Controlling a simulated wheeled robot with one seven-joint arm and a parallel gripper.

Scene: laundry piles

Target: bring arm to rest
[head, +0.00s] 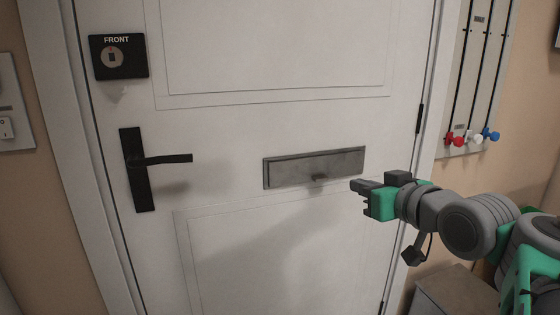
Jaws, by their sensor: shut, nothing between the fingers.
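My gripper (362,191) is at the right of the head view, at the end of my arm, which reaches in from the right edge. Its fingers point left and are shut with nothing between them. It shows in front of the white door (240,120), just below and right of the grey letter slot (315,166). I cannot tell how far the fingertips are from the door.
The door has a black lever handle (160,160) and a black "FRONT" box (119,56) at left. A wall panel (476,70) with red, white and blue knobs is at right. A grey-brown box top (455,293) lies below my arm.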

